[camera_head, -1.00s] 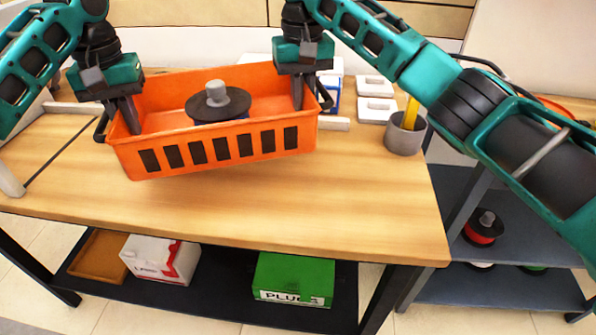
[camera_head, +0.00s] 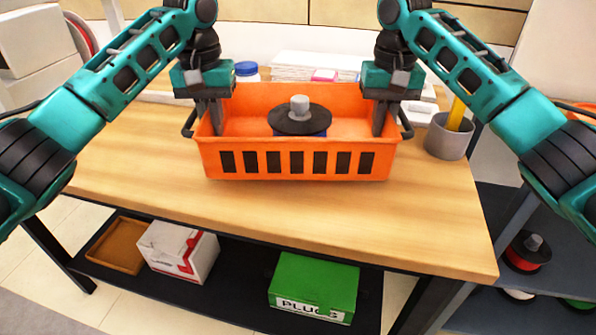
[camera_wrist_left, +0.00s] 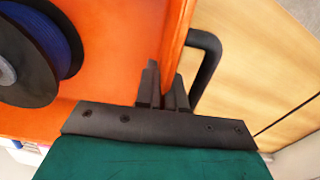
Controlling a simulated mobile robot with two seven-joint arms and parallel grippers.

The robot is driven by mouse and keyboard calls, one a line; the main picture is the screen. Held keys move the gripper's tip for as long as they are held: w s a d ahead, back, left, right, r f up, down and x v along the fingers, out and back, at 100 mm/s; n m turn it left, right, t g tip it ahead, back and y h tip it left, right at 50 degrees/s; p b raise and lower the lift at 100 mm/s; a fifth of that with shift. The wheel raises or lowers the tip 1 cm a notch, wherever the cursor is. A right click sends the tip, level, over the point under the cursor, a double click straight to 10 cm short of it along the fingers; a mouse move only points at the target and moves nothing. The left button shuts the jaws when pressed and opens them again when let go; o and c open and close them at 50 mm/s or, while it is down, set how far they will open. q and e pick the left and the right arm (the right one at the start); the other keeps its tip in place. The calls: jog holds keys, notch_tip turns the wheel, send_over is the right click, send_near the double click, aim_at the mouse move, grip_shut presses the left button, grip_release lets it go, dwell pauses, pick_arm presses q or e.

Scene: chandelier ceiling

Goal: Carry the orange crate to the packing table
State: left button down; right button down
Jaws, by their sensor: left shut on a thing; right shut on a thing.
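The orange crate (camera_head: 300,165) is upright and level over the wooden table (camera_head: 400,225) in the head view. Whether it touches the tabletop I cannot tell. A spool with a black flange (camera_head: 299,118) and blue winding lies inside it. My left gripper (camera_head: 209,118) is shut on the crate's left end wall, and my right gripper (camera_head: 383,122) is shut on its right end wall. In the left wrist view, the left fingers (camera_wrist_left: 163,95) pinch the orange wall beside a black handle (camera_wrist_left: 207,65), with the spool (camera_wrist_left: 40,50) at upper left.
A grey cup (camera_head: 448,138) with a yellow item stands right of the crate. White boxes (camera_head: 310,66) and a blue-lidded jar (camera_head: 246,70) are behind it. A lower shelf holds a green box (camera_head: 312,285), a white-red box (camera_head: 178,250) and a brown tray (camera_head: 117,245). The front tabletop is clear.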

dwell(0.4)
